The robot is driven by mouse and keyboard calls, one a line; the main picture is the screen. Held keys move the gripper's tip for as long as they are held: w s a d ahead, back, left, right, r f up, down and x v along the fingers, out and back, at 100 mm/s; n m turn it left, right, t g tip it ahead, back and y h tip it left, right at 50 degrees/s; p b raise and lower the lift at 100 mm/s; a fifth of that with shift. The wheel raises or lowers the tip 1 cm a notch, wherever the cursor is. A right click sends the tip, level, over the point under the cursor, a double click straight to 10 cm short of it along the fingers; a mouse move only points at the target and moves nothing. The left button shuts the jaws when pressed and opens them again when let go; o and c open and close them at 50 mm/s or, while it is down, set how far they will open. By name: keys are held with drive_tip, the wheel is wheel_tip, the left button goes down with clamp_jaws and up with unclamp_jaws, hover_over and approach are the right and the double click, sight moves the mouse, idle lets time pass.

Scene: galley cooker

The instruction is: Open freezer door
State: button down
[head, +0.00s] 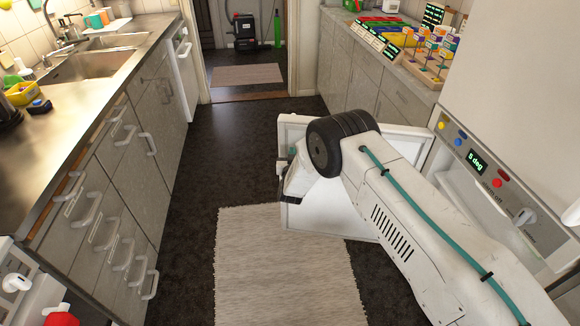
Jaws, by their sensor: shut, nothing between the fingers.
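The freezer door (330,215) is a white panel standing out into the aisle, swung well open from the freezer (505,190) at the right. The freezer has a control strip with a small display reading "5 deg" (477,162). My white arm with a teal cable reaches across the door and hides its middle and much of the opening. My gripper (286,177) is at the door's left, free edge, shut with nothing in it. Its fingertips are small and partly hidden, so I cannot tell whether they touch the door.
A pale rug (285,270) lies on the dark floor in front of the door. Drawers with handles (110,215) and a sink counter (75,75) line the left. A counter with trays and a colourful rack (432,55) stands at back right. The aisle floor (240,140) is clear towards the doorway.

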drive_tip(key=s+a, duration=0.1)
drive_tip(key=s, duration=1.1)
drive_tip(key=s+a+f+n+g+y, duration=0.1)
drive_tip(key=s+f+g, duration=0.45)
drive_tip(key=f, duration=0.35)
drive_tip(key=s+d+r+g, duration=0.4)
drive_tip(key=s+d+r, duration=0.25)
drive_tip(key=r, duration=0.35)
drive_tip(key=s+d+r+n+g, duration=0.1)
drive_tip(key=s+d+r+g, duration=0.5)
drive_tip(key=r, duration=0.4)
drive_tip(key=s+d+r+g, duration=0.3)
drive_tip(key=s+d+r, duration=0.3)
drive_tip(key=r, duration=0.4)
drive_tip(key=s+d+r+m+t+h, duration=0.1)
drive_tip(key=s+d+r, duration=0.7)
drive_tip(key=s, duration=0.4)
drive_tip(key=s+d+r+m+t+h, duration=0.1)
drive_tip(key=s+d+r, duration=0.7)
drive_tip(key=s+r, duration=0.3)
drive_tip(key=shift+s+d+r+m, duration=0.3)
drive_tip(key=shift+s+d, duration=0.1)
drive_tip(key=shift+s, duration=0.1)
